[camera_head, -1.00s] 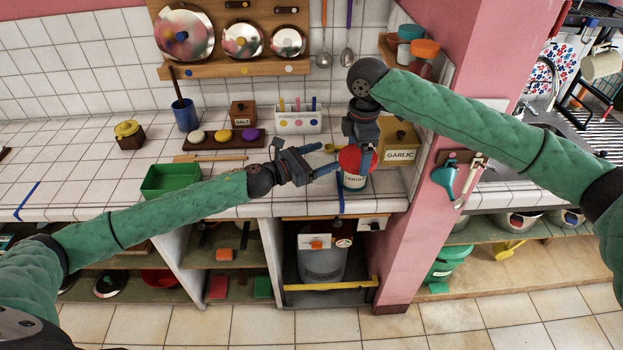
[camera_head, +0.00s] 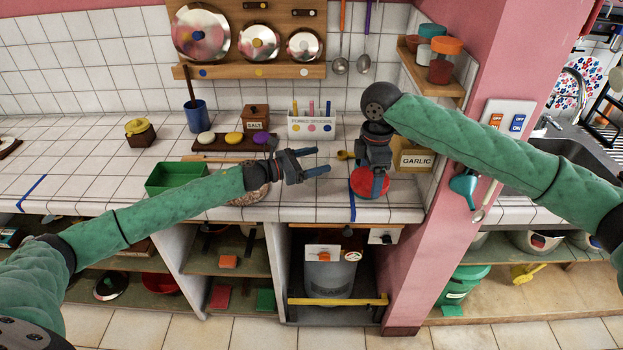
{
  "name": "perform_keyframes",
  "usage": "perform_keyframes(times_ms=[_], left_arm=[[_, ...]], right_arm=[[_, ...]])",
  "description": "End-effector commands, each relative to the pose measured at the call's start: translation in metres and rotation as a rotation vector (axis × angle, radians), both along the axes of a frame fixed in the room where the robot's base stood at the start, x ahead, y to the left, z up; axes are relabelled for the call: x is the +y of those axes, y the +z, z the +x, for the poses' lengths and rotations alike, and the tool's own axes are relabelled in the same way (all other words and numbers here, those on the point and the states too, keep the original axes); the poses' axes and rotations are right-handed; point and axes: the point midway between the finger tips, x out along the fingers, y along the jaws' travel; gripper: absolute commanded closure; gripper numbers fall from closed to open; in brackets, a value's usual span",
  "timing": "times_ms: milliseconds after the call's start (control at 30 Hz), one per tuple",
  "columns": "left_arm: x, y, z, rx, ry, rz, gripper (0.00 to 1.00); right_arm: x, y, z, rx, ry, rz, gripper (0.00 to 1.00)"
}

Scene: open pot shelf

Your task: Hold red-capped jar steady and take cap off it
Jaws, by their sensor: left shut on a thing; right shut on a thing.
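The red cap (camera_head: 362,184) shows under my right gripper (camera_head: 372,172), low over the counter, and the gripper is shut on it. No jar body shows below the cap; I cannot tell whether the cap touches the counter. My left gripper (camera_head: 323,161) is to the left of the cap and apart from it, its fingers pointing right. Its two fingers stand apart, and I see no jar between them. A round beige thing (camera_head: 251,194) is partly hidden behind my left forearm; I cannot tell whether it is the jar.
A green box (camera_head: 170,180) stands left on the counter. Behind are a salt box (camera_head: 255,117), a white holder (camera_head: 312,127) and a blue cup (camera_head: 197,117). A garlic box (camera_head: 415,160) stands close right of my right gripper, near the pink pillar (camera_head: 455,190).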

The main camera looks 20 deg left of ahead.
Motion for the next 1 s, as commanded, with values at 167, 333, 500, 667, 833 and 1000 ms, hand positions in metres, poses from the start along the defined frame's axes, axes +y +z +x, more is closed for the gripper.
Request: perform_keyframes(times_ms=[167, 333, 500, 667, 833, 1000], left_arm=[[0.011, -0.009, 0.01, -0.001, 0.0, 0.0, 0.95], [0.012, -0.019, 0.01, 0.001, -0.001, -0.001, 0.95], [0.013, -0.043, 0.01, 0.001, 0.0, -0.001, 0.95], [0.013, -0.049, 0.01, -0.001, 0.0, 0.001, 0.95], [0.013, -0.049, 0.01, -0.001, 0.0, 0.001, 0.95], [0.012, -0.054, 0.01, -0.001, 0.0, 0.001, 0.95]], right_arm=[[0.0, -0.008, 0.0, 0.0, 0.0, 0.0, 0.4], [0.0, -0.013, 0.0, 0.0, 0.0, 0.0, 0.4], [0.0, -0.025, 0.0, 0.0, 0.0, 0.0, 0.4], [0.0, -0.026, 0.0, 0.0, 0.0, 0.0, 0.4], [0.0, -0.025, 0.0, 0.0, 0.0, 0.0, 0.4], [0.0, -0.03, 0.0, 0.0, 0.0, 0.0, 0.4]])
